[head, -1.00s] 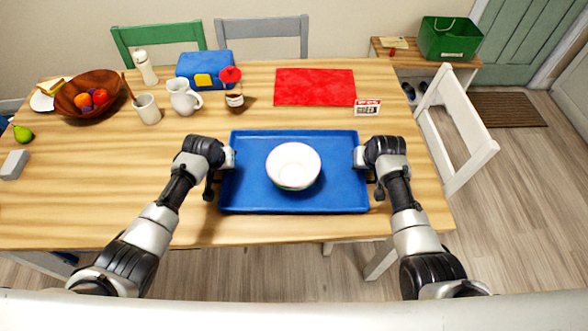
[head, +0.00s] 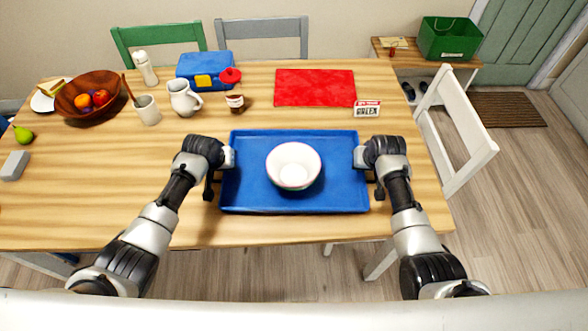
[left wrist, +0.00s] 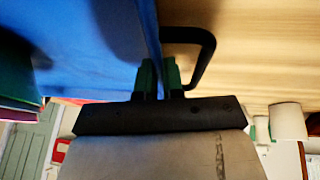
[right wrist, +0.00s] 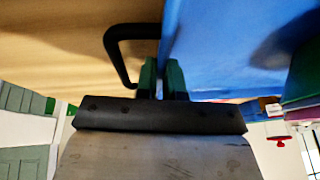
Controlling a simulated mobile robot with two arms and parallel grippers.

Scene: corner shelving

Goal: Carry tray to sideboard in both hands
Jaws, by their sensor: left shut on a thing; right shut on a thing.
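The blue tray (head: 245,195) is over the near part of the wooden table, with a white bowl (head: 294,168) upright near its middle. My left gripper (head: 231,158) is shut on the tray's left side wall; in the left wrist view its green-padded fingers (left wrist: 159,72) pinch the wall beside a dark loop handle (left wrist: 206,60). My right gripper (head: 359,157) is shut on the right side wall, and its fingers (right wrist: 163,72) also show in the right wrist view beside the other handle (right wrist: 113,50). The tray looks level; I cannot tell whether it touches the table. No sideboard is clearly identifiable.
The table (head: 110,200) holds a fruit bowl (head: 70,100), a white jug (head: 184,98), a cup (head: 147,110), a jar (head: 237,102), a blue box (head: 205,68) and a red mat (head: 315,87). A white chair (head: 465,130) stands right. Behind it, a bench carries a green crate (head: 450,40).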

